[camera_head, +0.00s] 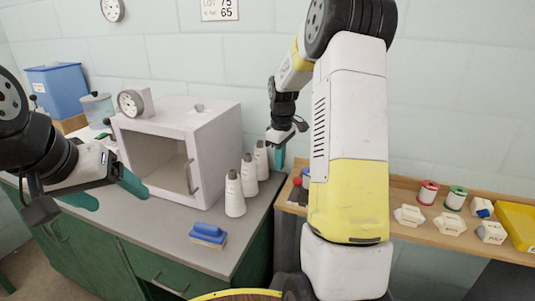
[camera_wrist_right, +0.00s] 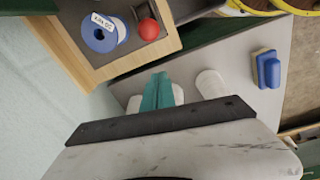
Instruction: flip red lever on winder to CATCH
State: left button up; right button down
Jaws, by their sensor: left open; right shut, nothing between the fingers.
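A small red ball-shaped part (camera_head: 297,182) shows at the left end of the wooden shelf, partly hidden by my right arm. In the right wrist view a red ball (camera_wrist_right: 149,29) sits in a wooden-edged tray area beside a blue spool (camera_wrist_right: 101,34) with a white label. I cannot tell whether the red ball is the winder's lever knob, and no CATCH mark is readable. My right gripper (camera_head: 279,157) is shut and empty, apart from the red ball; its teal fingertips (camera_wrist_right: 157,91) are together in the wrist view. My left gripper (camera_head: 108,193) is open and empty at the left.
Several white cones (camera_head: 235,196) stand on the grey counter (camera_head: 165,205) beside a white cabinet (camera_head: 203,145). A blue brush (camera_head: 209,234) lies near the front edge. The wooden shelf (camera_head: 410,231) holds spools, white blocks and a yellow tray (camera_head: 516,224).

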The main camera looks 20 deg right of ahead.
aim_at(301, 188)
notch_tip(301, 188, down, 6)
jog(key=shift+w+r, duration=0.1)
jog(key=shift+w, duration=0.05)
jog(key=shift+s+d+r, duration=0.3)
jog(key=shift+s+d, duration=0.2)
jog(key=shift+s+d+r, duration=0.3)
jog(key=shift+s+d, duration=0.15)
jog(key=shift+s+d+r, duration=0.15)
jog(key=shift+s+d, duration=0.2)
jog(key=shift+s, duration=0.1)
jog(key=shift+s+d+r+t, duration=0.1)
jog(key=shift+d+r+t, duration=0.1)
jog(key=shift+t, duration=0.1)
